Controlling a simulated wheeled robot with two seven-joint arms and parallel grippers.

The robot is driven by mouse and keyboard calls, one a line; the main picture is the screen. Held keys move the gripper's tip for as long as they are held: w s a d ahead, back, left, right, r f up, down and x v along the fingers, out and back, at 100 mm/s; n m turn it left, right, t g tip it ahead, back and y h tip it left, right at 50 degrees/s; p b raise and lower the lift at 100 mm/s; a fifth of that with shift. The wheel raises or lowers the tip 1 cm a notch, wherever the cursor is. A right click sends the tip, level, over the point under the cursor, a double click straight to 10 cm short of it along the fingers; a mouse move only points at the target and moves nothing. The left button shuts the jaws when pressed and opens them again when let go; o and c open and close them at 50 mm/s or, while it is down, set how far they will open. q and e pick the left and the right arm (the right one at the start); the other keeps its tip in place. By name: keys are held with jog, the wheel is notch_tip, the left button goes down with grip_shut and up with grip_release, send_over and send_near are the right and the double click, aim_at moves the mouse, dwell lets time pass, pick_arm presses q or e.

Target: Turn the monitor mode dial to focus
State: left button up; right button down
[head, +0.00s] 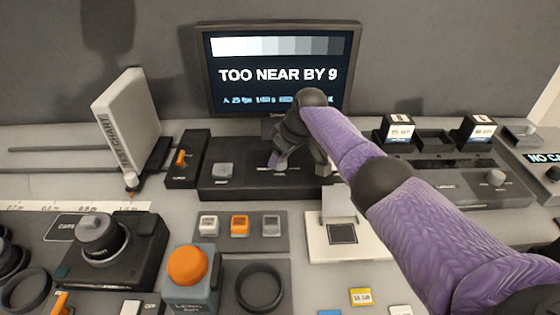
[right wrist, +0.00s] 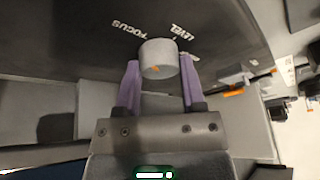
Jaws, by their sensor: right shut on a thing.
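The monitor (head: 352,60) stands at the back and its screen reads "TOO NEAR BY 9" under a row of grey steps. Its dark base (head: 240,188) lies below it. In the right wrist view the mode dial (right wrist: 158,54), a pale round knob with a small orange mark, sits between my right gripper's purple fingers (right wrist: 159,80). The gripper is shut on it. The words FOCUS and LEVEL are printed beyond the dial, to its left and right. In the head view my right gripper (head: 278,160) reaches down to the base and mostly hides the dial. My left gripper is not in view.
A pale square knob (head: 222,170) is on the base's left part. A test chart (head: 128,120) stands left, near an orange lever (head: 181,158). A camera (head: 105,250), an orange button (head: 187,266) and a white plate (head: 320,245) are in front. My right arm crosses the right side.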

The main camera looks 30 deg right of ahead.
jog(key=shift+f+n+y+b, duration=0.1)
jog(key=shift+n+y+b, duration=0.2)
jog(key=shift+n+b, duration=0.3)
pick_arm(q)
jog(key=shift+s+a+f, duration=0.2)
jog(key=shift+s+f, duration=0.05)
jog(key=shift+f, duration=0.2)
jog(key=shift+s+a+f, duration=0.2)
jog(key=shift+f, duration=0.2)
pick_arm(e)
jog(key=shift+n, duration=0.3)
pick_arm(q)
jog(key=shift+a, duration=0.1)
pick_arm(e)
jog(key=shift+c, duration=1)
grip_release()
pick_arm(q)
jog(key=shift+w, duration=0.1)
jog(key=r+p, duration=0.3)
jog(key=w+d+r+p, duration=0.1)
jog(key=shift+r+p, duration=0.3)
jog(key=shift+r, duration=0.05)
pick_arm(e)
jog(key=v, duration=1)
jog(key=shift+w, duration=0.2)
